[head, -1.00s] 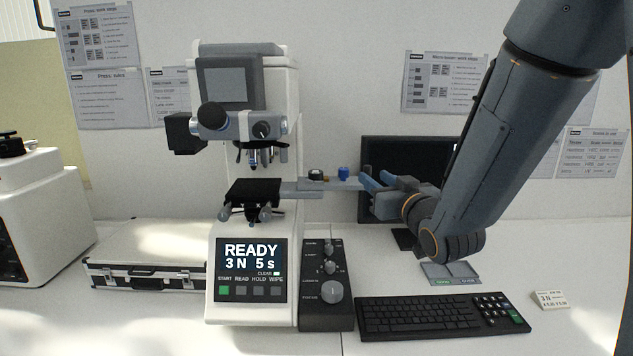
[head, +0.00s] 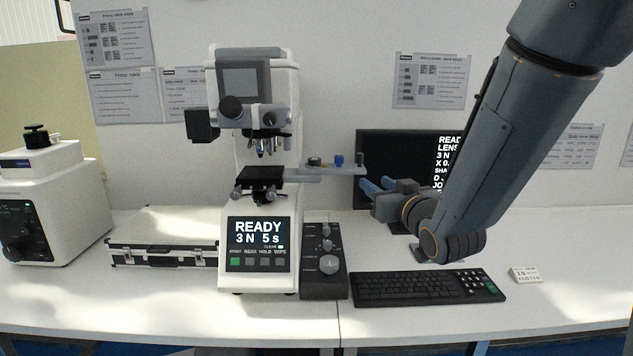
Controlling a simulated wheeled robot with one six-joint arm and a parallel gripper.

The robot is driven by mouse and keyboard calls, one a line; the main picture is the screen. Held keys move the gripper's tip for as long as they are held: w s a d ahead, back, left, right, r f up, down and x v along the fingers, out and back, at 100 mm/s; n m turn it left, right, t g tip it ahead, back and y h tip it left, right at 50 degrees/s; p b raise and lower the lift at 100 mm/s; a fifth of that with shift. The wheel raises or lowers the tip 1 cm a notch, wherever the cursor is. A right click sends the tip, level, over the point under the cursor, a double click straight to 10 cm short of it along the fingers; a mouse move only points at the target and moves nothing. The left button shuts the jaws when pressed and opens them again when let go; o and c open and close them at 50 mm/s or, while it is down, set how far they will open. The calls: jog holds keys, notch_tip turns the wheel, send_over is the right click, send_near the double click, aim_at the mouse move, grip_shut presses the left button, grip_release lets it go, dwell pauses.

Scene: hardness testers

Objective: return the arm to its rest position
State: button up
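My gripper (head: 373,188) is at the right of the hardness tester (head: 262,110), in front of the black monitor (head: 395,150). Its two blue-grey fingers point left with a gap between them, and I see nothing held. The fingertips are just below and right of the end of the tester's side shelf (head: 325,171), apparently apart from it. The shelf carries small items, among them a blue knob-like piece (head: 339,160). My arm comes down from the upper right and bends at the wrist above the keyboard (head: 427,288). The tester's screen (head: 257,236) reads READY, 3 N, 5 s.
A control box (head: 325,260) stands right of the tester's base. A silver case (head: 163,237) lies left of the tester, with a white machine (head: 45,205) farther left. A small card (head: 524,275) is right of the keyboard. The bench (head: 420,320) is clear along its front.

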jog(key=s+d+f+m+g+h, duration=0.1)
jog(key=s+d+f+g+h, duration=0.1)
jog(key=s+f+g, duration=0.45)
jog(key=s+d+f+m+g+h, duration=0.1)
jog(key=s+d+f+g+h, duration=0.15)
jog(key=f, duration=0.65)
jog(key=s+f+g, duration=0.2)
jog(key=s+g, duration=0.1)
jog(key=s, duration=0.5)
jog(key=s+f+g, duration=0.2)
jog(key=s+g, duration=0.1)
jog(key=s, duration=0.6)
jog(key=shift+s+d+f+m+g, duration=0.25)
jog(key=shift+s+d+m+g, duration=0.05)
jog(key=shift+g, duration=0.1)
jog(key=shift+c, duration=0.5)
